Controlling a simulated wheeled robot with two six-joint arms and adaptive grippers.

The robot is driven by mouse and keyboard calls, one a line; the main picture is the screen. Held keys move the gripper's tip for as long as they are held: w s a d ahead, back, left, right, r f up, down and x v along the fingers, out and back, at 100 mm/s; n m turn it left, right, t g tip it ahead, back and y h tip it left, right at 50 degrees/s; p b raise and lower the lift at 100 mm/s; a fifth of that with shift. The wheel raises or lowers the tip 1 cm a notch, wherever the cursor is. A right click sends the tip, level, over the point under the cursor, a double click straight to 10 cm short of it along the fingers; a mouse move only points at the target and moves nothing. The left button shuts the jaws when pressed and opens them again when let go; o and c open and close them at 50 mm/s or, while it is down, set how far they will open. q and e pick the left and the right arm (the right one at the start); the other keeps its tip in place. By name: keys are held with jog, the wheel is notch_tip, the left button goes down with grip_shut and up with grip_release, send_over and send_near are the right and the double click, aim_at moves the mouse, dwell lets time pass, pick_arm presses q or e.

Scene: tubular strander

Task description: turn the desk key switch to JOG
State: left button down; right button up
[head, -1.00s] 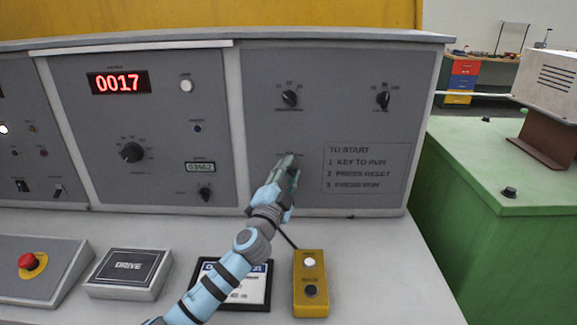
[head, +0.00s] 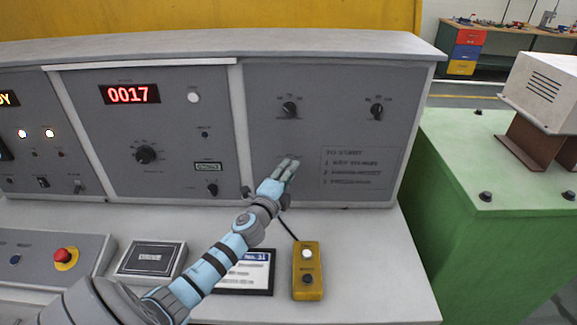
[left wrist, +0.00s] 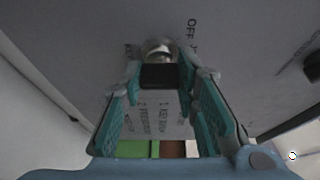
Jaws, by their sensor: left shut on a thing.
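The desk key switch shows in the left wrist view as a silver lock barrel (left wrist: 158,47) with a black key head (left wrist: 160,77) in front of it. The lettering "OFF" and part of a "J" are printed beside the barrel. My left gripper (head: 289,166) reaches the right-hand panel of the desk and covers the switch in the head view. In the left wrist view its teal fingers (left wrist: 161,82) are closed on the black key head, one on each side. Which mark the key points to cannot be made out. My right gripper is not in view.
A "TO START" notice (head: 356,172) is right of the gripper, with two knobs (head: 289,110) (head: 377,112) above. A yellow button box (head: 307,272) and framed card (head: 258,273) lie on the desk below my arm. A green cabinet (head: 470,200) stands at right.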

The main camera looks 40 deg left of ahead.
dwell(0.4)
pick_arm(q)
jog(key=c, duration=1.2)
grip_release()
jog(key=shift+c, duration=0.2)
jog(key=v, duration=1.2)
